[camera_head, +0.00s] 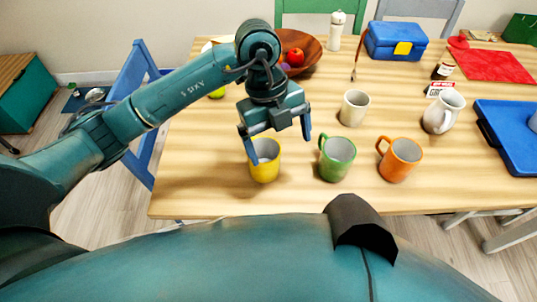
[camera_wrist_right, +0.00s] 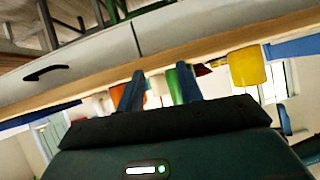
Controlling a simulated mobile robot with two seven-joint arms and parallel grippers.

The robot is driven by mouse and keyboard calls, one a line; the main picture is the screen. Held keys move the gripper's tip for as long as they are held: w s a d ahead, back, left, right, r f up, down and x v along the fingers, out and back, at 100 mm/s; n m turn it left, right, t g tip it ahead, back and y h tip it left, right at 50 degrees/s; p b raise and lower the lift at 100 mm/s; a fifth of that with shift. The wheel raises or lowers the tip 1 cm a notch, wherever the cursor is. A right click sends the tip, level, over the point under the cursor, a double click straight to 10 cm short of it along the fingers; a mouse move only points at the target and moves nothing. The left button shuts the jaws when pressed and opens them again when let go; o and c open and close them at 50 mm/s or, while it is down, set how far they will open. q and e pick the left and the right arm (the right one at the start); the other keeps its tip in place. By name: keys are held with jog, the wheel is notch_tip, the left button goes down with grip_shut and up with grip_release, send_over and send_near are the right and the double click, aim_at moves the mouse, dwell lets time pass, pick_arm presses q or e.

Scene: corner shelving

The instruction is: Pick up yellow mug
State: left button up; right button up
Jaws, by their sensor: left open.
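The yellow mug (camera_head: 266,172) stands upright near the table's front edge, left of the green mug (camera_head: 337,160). My left gripper (camera_head: 280,147) is open and empty above it, pointing down. One finger overlaps the mug's left rim and the other is off to its right; I cannot tell whether either touches. The mug's handle is not visible. In the right wrist view, where the scene appears inverted, the yellow mug (camera_wrist_right: 247,67) shows at the upper right. My right gripper (camera_wrist_right: 159,88) has its fingers apart with nothing held between them.
An orange mug (camera_head: 400,160), a cream cup (camera_head: 354,108) and a white mug (camera_head: 443,112) stand to the right. A wooden bowl (camera_head: 312,48) with fruit is behind my left gripper. A blue box (camera_head: 396,40) and blue tray (camera_head: 508,132) are farther right. Bare table lies left of the yellow mug.

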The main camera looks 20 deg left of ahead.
pick_arm(q)
jog(key=w+a+n+t+y, duration=0.1)
jog(key=w+a+n+y, duration=0.1)
jog(key=w+a, duration=0.15)
send_near(263, 158)
jog(key=s, duration=0.1)
jog(key=s+d, duration=0.1)
jog(key=s, duration=0.1)
jog(key=shift+d+r+y, duration=0.1)
jog(key=shift+r+y, duration=0.05)
jog(key=shift+y, duration=0.15)
jog(key=shift+d+f, duration=0.1)
jog(key=shift+f, duration=3)
jog(key=shift+r, duration=0.1)
jog(key=c, duration=1.2)
